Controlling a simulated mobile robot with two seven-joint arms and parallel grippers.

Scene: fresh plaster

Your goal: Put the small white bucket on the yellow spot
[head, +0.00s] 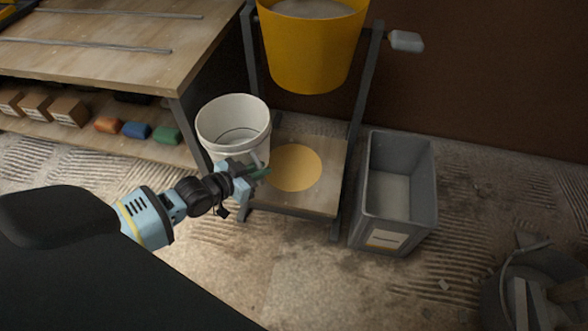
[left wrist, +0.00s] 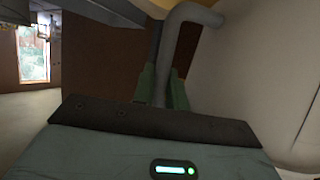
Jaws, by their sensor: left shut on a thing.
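The small white bucket (head: 233,122) is upright and looks empty, left of the yellow spot (head: 296,168). The spot is a flat disc on the low wooden platform of a stand. My left gripper (head: 258,172) is at the bucket's near right side, shut on its grey handle. In the left wrist view, the grey bent handle (left wrist: 185,18) passes between the green fingers (left wrist: 163,85), with the pale bucket wall (left wrist: 250,65) at the right. The bucket's base is partly hidden by the gripper, so I cannot tell whether it touches anything. My right gripper is not in view.
A large yellow bucket (head: 312,45) hangs in the stand above the platform (head: 318,201). A grey crate (head: 427,185) stands close at the platform's right. A wooden workbench (head: 110,60) is at the left. A dark tub (head: 540,285) with tools is at the lower right.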

